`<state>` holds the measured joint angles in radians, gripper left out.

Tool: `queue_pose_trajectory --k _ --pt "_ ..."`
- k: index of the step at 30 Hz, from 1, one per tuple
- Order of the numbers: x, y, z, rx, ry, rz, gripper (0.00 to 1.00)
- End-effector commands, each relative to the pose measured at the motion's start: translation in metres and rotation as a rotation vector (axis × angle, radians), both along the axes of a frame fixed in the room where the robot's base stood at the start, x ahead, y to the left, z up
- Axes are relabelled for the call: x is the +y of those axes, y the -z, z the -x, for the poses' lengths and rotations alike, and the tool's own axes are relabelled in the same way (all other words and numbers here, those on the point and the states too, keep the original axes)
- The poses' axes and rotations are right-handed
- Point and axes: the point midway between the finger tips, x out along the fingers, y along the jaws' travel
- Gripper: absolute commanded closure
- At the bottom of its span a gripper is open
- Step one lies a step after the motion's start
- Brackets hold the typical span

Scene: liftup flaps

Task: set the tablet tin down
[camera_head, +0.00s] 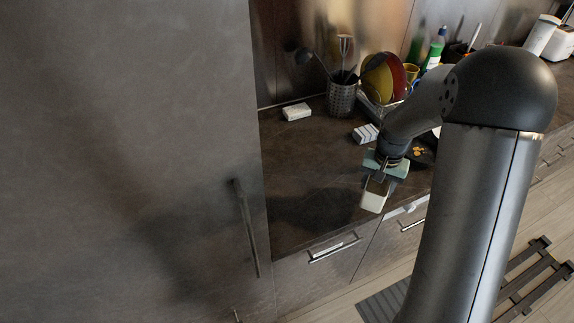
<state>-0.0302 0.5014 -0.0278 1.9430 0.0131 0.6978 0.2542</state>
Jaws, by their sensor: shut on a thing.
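My gripper (377,187) hangs over the front edge of the dark counter and points down. It is shut on a small pale, cream-white block (373,203), which I take to be the tablet tin. The block sticks out below the fingertips, close to the counter's front edge. From this view I cannot tell whether it touches the counter (310,185) or is held above it. My arm hides part of the counter to the right.
A white box (297,112) and a striped white block (365,133) lie on the counter. A utensil holder (342,98) and a dish rack with coloured plates (384,80) stand behind. The counter left of my gripper is clear. A tall grey cabinet (130,150) fills the left.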

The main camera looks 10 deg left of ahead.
Motion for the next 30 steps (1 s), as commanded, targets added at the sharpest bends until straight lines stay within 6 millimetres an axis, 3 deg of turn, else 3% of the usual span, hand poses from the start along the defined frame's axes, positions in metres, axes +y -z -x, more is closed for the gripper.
queue_pose_trajectory --k 1,6,12,15,26,30 --pt "0.001 0.008 -0.017 -0.015 0.095 0.002 0.77" --pt "0.009 -0.027 -0.046 -0.016 0.439 -0.002 0.77" --pt "0.016 -0.063 -0.054 -0.01 0.678 -0.008 0.77" --pt "0.026 -0.068 -0.052 -0.005 0.714 -0.007 0.77" --pt "0.108 -0.034 -0.034 -0.002 0.713 -0.005 0.77" --pt "0.128 -0.005 -0.03 -0.001 0.716 -0.004 0.77"
